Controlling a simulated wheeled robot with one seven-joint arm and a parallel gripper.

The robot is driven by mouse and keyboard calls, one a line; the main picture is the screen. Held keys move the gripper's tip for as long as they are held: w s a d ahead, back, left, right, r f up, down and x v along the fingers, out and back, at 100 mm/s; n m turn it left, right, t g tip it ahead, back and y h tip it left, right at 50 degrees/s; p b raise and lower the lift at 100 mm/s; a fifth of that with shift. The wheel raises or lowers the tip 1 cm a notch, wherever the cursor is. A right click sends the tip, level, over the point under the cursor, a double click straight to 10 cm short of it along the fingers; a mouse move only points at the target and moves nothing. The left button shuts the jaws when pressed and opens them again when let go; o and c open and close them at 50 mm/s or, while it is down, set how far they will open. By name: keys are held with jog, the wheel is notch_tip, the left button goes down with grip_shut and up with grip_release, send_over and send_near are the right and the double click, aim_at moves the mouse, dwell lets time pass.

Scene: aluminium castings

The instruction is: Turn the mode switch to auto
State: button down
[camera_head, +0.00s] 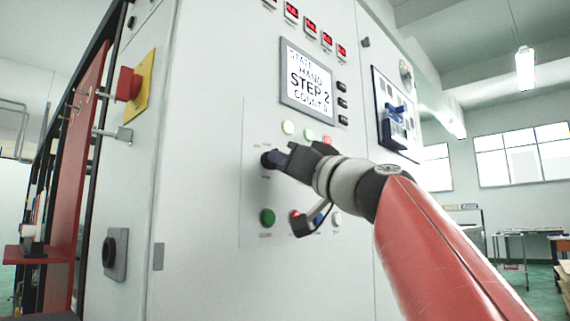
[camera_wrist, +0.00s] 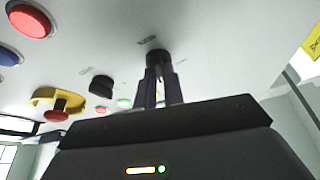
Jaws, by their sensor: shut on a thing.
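The mode switch (camera_head: 266,159) is a small dark knob on the left of the grey cabinet's button panel. In the head view my gripper (camera_head: 277,158) reaches it from the right and covers most of it. In the wrist view the black switch (camera_wrist: 158,57) sits at the tips of my gripper (camera_wrist: 160,75), with the two fingers closed on it from either side. Small labels lie around the switch, too small to read. Which way its pointer is turned is hidden by the fingers. The screen (camera_head: 308,78) reads HAND and STEP 2.
A green button (camera_head: 267,217) is below the switch. Lit buttons (camera_head: 288,127) are above it.

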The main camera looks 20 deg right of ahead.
jog(key=m+h+p, duration=0.2)
jog(key=m, duration=0.2)
jog(key=m+h+p, duration=0.2)
jog(key=m, duration=0.2)
jog(key=shift+a+r, duration=0.15)
jog(key=shift+a, duration=0.05)
jog(key=shift+m+h+p, duration=0.3)
jog(key=shift+m+p, duration=0.05)
jog(key=shift+m, duration=0.15)
jog(key=c, duration=1.5)
grip_release()
jog(key=shift+s, duration=0.1)
jog(key=b+v, duration=0.2)
jog(key=v, duration=0.5)
jog(key=shift+s+f, duration=0.25)
jog(key=shift+s, duration=0.1)
jog(key=shift+f, duration=0.1)
